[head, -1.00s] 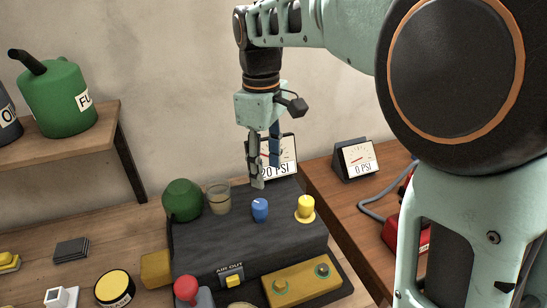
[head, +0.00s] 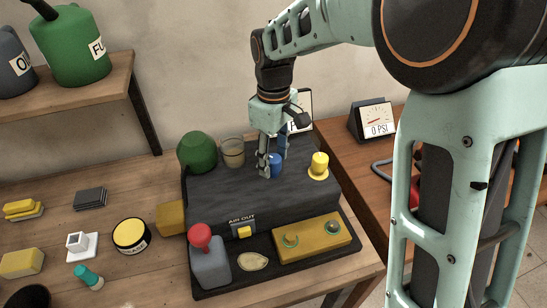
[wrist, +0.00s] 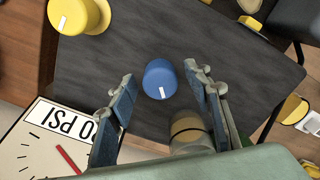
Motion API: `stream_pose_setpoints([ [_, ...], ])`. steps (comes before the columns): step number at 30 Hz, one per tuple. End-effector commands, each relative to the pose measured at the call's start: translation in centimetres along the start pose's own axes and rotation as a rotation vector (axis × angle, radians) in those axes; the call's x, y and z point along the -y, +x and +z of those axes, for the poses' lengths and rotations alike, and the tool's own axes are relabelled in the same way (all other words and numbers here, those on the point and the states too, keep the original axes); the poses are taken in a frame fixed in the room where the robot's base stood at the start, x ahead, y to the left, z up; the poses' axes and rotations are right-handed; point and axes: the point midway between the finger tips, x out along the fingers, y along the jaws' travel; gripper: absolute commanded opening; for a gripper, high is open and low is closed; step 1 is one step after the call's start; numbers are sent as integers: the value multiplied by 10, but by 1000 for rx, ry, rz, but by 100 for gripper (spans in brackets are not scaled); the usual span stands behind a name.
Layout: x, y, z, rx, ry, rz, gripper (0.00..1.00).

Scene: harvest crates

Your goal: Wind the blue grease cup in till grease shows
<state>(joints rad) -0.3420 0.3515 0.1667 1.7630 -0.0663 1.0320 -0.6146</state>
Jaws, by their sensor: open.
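The blue grease cup (head: 276,165) stands upright on top of the dark block (head: 215,200), between a glass cup (head: 233,152) and a yellow cup (head: 318,166). My gripper (head: 271,161) points down at it with open fingers. In the wrist view, the blue cup (wrist: 160,82), with a white mark on its top, lies between the two spread fingertips, with a gap on each side. One finger partly hides the blue cup in the head view. I see no grease around it.
A green dome (head: 197,152) sits on the block's left. A gauge (wrist: 45,140) stands close behind my gripper, partly hidden. Another gauge (head: 373,120) reads 0 PSI at right. A red-knobbed lever (head: 200,236) and yellow plate (head: 312,238) are in front.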

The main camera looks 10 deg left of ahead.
Motion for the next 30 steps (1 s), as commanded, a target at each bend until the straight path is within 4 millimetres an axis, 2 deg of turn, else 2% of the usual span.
stream_pose_setpoints([
  [9,0,2,0,0,0,0,45],
  [20,0,2,0,0,0,0,5],
  [30,0,2,0,0,51,0,4],
])
